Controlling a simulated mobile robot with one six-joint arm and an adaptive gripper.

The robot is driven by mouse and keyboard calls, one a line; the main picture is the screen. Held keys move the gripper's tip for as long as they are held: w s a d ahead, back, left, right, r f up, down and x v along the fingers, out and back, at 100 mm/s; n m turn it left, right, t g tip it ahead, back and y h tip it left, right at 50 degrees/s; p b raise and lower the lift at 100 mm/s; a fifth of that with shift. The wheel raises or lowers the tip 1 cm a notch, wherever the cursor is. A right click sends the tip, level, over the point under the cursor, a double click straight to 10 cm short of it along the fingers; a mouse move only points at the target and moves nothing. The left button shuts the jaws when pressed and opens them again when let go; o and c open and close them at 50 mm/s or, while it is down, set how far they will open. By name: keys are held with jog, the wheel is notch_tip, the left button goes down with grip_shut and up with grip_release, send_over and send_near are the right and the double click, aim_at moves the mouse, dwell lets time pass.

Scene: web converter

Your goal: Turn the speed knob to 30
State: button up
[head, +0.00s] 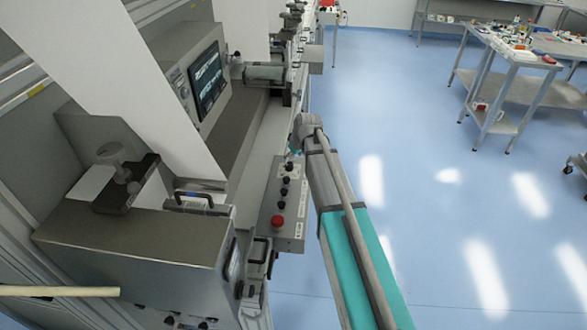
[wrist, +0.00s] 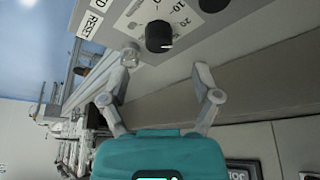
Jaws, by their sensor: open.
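In the wrist view, a black round knob (wrist: 158,36) sits on a pale dial plate with numbers around it, on a grey panel. The numbers are tilted and only partly readable, so I cannot tell its setting. My gripper (wrist: 161,74) is open and empty, its two grey fingers spread just short of the knob, one towards each side. They appear apart from it. In the head view, my gripper (head: 295,148) hangs over the far end of the narrow control panel (head: 266,205); my wrist partly hides that end, and small black knobs show there.
A red button (head: 277,222) stands nearer on the same panel. In the wrist view, a clear round button (wrist: 130,55) lies by the left finger, below a RESET label (wrist: 91,24). Another black knob (wrist: 212,4) is at the top edge. Open blue floor (head: 430,230) lies right.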

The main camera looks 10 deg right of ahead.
aim_at(289, 165)
jog(key=shift+b+x, duration=2.2)
jog(key=shift+x, duration=0.5)
jog(key=c, duration=1.1)
jog(key=shift+d, duration=0.45)
jog(key=shift+a+r, duration=0.1)
jog(key=shift+a, duration=0.2)
grip_shut()
jog(key=shift+a, duration=0.25)
